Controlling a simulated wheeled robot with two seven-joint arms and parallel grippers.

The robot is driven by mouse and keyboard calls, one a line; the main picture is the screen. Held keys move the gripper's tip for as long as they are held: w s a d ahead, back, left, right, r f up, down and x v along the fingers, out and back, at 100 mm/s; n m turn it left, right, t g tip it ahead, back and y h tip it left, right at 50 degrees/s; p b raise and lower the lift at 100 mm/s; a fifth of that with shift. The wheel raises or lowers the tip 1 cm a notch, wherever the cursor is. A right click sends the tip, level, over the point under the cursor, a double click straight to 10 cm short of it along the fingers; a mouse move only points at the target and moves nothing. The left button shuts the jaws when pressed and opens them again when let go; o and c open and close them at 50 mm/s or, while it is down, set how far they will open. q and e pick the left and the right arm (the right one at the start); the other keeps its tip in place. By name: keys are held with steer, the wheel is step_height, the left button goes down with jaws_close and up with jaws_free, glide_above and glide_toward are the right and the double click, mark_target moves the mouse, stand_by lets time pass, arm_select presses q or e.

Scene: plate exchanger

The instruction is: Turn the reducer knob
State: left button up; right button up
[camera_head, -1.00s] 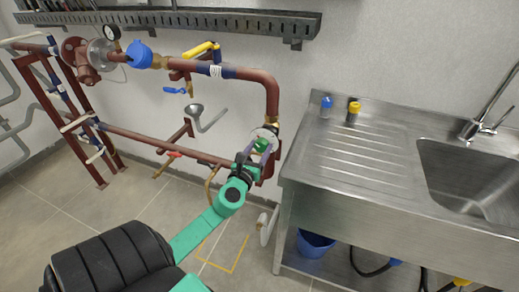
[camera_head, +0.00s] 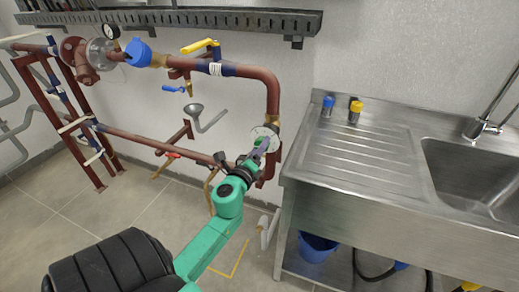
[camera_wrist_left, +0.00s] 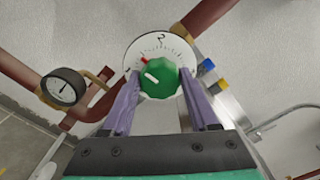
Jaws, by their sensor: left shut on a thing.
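The reducer knob (camera_wrist_left: 158,80) is green with a white mark and sits in front of a round white dial (camera_wrist_left: 160,47) in the left wrist view. A red mark shows just above the knob's upper left, and a "2" is at the dial's top. The white mark points to the upper left. My left gripper (camera_wrist_left: 160,76) is shut on the knob, with one purple finger on each side. In the head view the left gripper (camera_head: 263,144) is at the dial (camera_head: 266,137) on the pipe's lower right bend and mostly hides the knob. My right gripper is not in view.
A steel sink counter (camera_head: 345,150) stands close to the right of the gripper. Red-brown pipes (camera_head: 150,140) run along the wall to the left. A pressure gauge (camera_wrist_left: 63,89) is left of the knob in the wrist view. A funnel (camera_head: 194,109) is on the wall.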

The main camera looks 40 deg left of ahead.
arm_select(q)
steer(key=shift+f+n, duration=0.1)
steer(key=shift+n, duration=3.6)
steer(key=o, duration=1.4)
